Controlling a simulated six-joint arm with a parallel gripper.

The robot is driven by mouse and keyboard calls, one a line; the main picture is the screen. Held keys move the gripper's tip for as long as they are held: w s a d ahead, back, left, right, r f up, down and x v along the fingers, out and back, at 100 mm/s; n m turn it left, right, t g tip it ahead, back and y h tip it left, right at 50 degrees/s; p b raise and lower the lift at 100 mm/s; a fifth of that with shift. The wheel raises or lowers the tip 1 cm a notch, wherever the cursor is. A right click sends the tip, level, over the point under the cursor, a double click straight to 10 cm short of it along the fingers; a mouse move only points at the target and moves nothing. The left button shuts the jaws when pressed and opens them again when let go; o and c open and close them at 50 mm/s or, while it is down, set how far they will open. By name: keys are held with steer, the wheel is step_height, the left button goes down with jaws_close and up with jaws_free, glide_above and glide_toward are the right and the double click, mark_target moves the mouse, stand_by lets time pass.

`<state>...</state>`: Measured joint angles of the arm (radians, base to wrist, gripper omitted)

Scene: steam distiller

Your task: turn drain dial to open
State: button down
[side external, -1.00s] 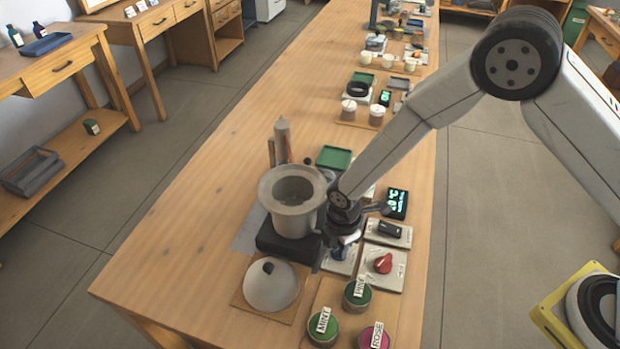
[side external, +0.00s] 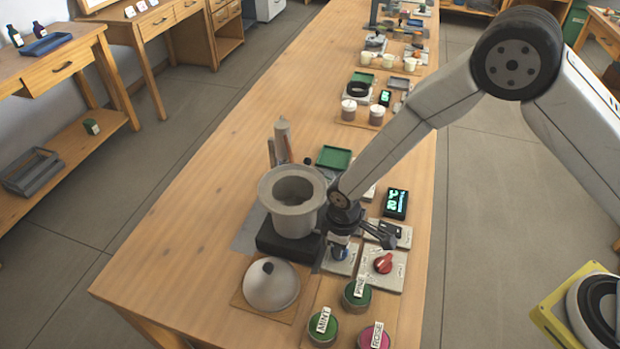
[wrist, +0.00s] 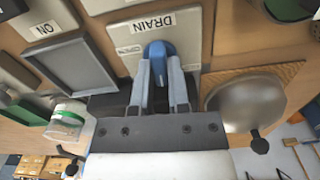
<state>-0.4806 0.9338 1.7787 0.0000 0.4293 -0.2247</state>
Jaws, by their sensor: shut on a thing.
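The blue drain dial (wrist: 158,60) sits on a pale plate (wrist: 125,40) labelled DRAIN, which reads upside down in the wrist view. My gripper (wrist: 161,75) is shut on the dial, with one grey finger on each side of it. In the side external view my gripper (side external: 343,245) points down at the dial (side external: 341,254), just right of the distiller pot (side external: 292,200). The fingers hide part of the dial, and no open mark can be read.
A red dial (side external: 384,263) on its own plate is close at the right. A domed lid (side external: 271,285) on a wooden board and tins labelled MINT (side external: 322,326), PINE (side external: 357,296) and ROSE (side external: 374,337) stand in front. A lit display (side external: 396,204) stands behind.

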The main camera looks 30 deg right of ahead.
steer(key=m, duration=0.5)
stand_by(0.5)
steer(key=c, duration=0.6)
jaws_free()
steer(key=shift+r, duration=0.1)
steer(key=shift+r, duration=3.85)
